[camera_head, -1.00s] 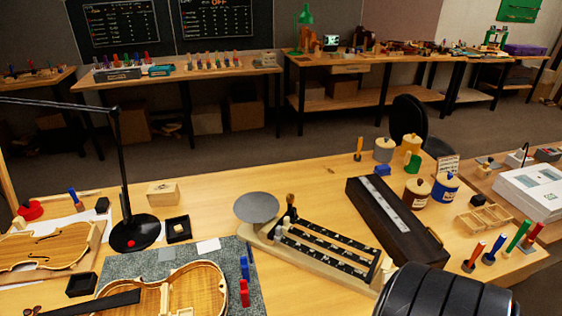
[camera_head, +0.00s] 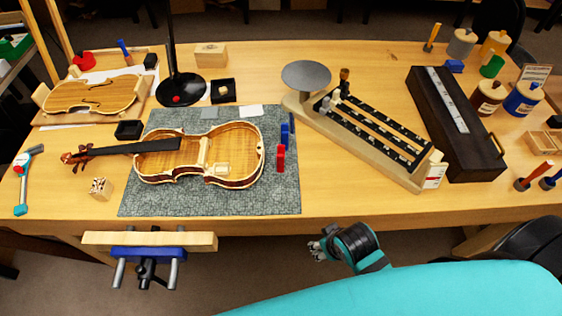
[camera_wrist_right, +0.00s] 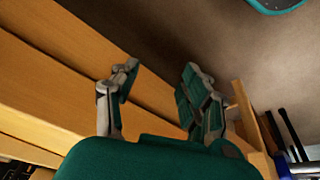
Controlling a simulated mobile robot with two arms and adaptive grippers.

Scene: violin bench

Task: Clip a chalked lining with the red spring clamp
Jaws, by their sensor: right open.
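The open violin body (camera_head: 247,166) lies on the grey mat (camera_head: 220,203), its neck pointing left. Chalk marks on its linings are too small to make out. A small red clamp (camera_head: 281,158) stands on the mat just right of the violin, with a blue clamp (camera_head: 285,134) behind it. My right gripper (camera_head: 318,248) is below and in front of the bench's front edge, well apart from the red clamp. In the right wrist view its fingers (camera_wrist_right: 160,75) are spread and empty beside the wooden bench. My left gripper is not in view.
A balance scale (camera_head: 375,135) and a dark long case (camera_head: 460,130) stand right of the mat. A black lamp base (camera_head: 180,90) is behind the violin. A wooden vise (camera_head: 150,241) juts from the front edge. Bare bench lies between mat and scale.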

